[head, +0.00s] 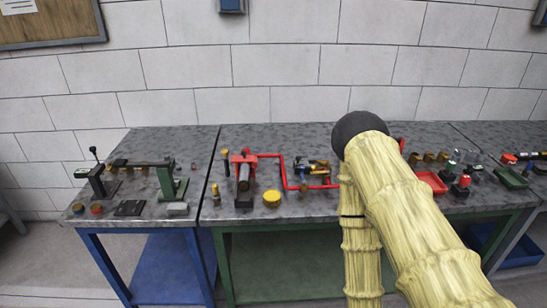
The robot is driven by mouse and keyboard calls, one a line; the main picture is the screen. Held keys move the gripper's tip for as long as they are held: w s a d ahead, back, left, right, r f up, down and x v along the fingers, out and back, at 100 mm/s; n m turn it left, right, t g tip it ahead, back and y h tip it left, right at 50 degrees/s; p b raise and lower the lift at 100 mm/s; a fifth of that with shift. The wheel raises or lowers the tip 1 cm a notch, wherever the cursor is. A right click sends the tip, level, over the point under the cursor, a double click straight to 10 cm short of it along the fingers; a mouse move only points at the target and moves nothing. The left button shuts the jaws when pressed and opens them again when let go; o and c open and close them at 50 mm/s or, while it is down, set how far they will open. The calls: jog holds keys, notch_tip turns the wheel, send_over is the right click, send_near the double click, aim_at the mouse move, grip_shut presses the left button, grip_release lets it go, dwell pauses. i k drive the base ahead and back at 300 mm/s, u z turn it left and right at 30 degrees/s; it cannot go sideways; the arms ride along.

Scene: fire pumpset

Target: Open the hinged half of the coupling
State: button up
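I cannot pick out the coupling or its hinged half for sure at this size. A red pump-like unit (244,172) with a grey cylinder stands on the middle bench. My gripper is not visible.
The left bench (140,217) bears a green stand (169,182) and a dark lever stand (97,180). A yellow cap (272,198) lies near the middle bench's front. A red tray (431,182) and a green tray (513,178) are on the right. A wall closes the back.

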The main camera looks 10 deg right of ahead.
aim_at(244, 158)
jog(key=u, duration=1.1)
jog(key=i, duration=0.4)
jog(key=z, duration=0.7)
